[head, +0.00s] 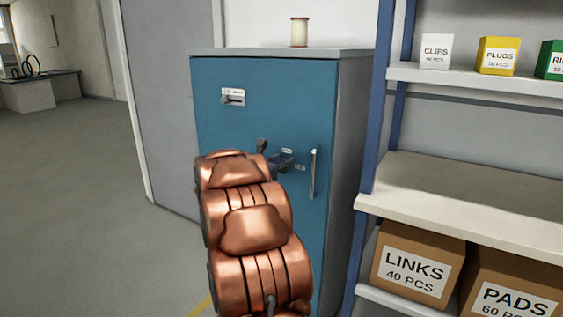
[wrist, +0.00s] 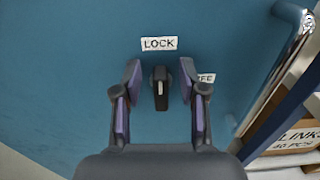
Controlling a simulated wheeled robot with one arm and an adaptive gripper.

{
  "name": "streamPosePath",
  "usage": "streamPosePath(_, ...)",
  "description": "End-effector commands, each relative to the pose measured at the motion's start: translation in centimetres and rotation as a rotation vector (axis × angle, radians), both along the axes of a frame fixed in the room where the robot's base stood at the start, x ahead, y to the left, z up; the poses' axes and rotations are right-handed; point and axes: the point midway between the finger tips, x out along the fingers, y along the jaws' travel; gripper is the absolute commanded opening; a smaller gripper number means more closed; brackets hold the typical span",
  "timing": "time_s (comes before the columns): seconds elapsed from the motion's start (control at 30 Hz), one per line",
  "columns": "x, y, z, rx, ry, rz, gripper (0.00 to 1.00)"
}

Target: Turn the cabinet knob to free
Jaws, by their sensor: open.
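The blue cabinet (head: 230,130) stands ahead, its door facing me. In the wrist view its dark knob (wrist: 160,88) sits on the blue door, with its grip standing vertical. A white LOCK label (wrist: 159,43) is straight above the knob. A second label (wrist: 206,77) is to its right, partly hidden by a finger, with only its last letters showing. My gripper (wrist: 160,72) is open, one finger on each side of the knob, with a gap on both sides. In the head view my gripper (head: 273,160) is at the door, and the knob cannot be made out there.
A vertical door handle (head: 314,173) is just right of my gripper. A small labelled plate (head: 233,97) is higher on the door. A cream spool (head: 299,32) stands on top. A shelf (head: 470,200) with boxes stands close on the right. The floor at left is clear.

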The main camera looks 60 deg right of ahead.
Motion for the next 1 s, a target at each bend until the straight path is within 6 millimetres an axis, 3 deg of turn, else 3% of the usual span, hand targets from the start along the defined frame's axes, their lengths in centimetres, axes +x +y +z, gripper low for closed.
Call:
streamPosePath(0.27,-0.01,-0.09,0.04,0.0,-0.001,0.0,0.4)
streamPosePath(0.63,-0.01,-0.07,0.05,0.0,-0.001,0.0,0.01)
streamPosePath(1.0,-0.05,-0.08,-0.03,-0.001,-0.01,0.0,0.0)
